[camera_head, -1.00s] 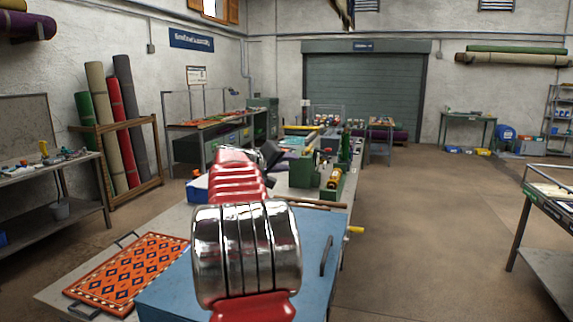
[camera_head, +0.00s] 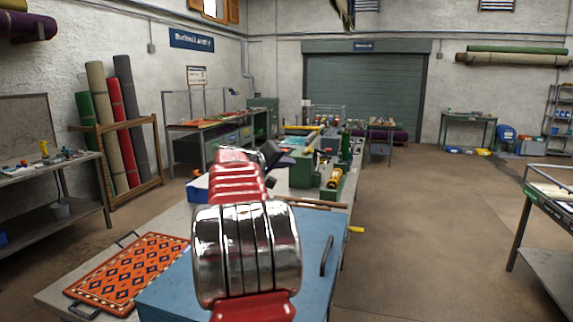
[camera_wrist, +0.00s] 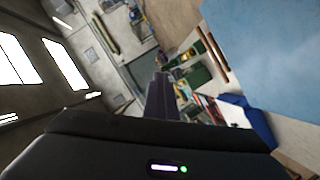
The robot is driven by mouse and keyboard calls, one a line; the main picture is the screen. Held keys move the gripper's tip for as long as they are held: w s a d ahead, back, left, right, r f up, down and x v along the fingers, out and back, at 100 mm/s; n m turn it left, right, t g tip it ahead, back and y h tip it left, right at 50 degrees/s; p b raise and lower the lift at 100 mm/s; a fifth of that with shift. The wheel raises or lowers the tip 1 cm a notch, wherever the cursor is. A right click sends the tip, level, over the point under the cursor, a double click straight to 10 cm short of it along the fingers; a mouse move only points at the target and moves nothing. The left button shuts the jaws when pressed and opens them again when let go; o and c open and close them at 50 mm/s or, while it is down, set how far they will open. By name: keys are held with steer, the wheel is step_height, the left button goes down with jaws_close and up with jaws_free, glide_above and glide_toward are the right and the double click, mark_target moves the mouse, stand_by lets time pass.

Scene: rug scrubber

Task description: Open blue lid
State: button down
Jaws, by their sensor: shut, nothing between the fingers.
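The blue lid (camera_head: 318,235) is a flat blue top at the near end of the workbench, and it looks closed. A dark bar handle (camera_head: 326,256) stands near its right edge. My red and chrome arm hides the middle of the lid. In the wrist view the pale blue surface of the lid (camera_wrist: 275,50) fills the upper right. My gripper (camera_wrist: 161,80) points away over the bench with its fingers together and nothing between them. It also shows as a small dark shape in the head view (camera_head: 269,152), beyond the lid and apart from the handle.
An orange patterned rug (camera_head: 130,270) lies left of the lid on the bench (camera_head: 60,290). A yellow knob (camera_head: 356,230) sticks out at the right.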

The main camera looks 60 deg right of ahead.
steer(key=c, duration=2.5)
jaws_free()
steer(key=o, duration=0.7)
steer(key=shift+o, duration=0.2)
steer(key=shift+a, duration=0.15)
steer(key=v, duration=1.3)
steer(key=shift+a, duration=0.25)
steer(key=shift+c, duration=0.4)
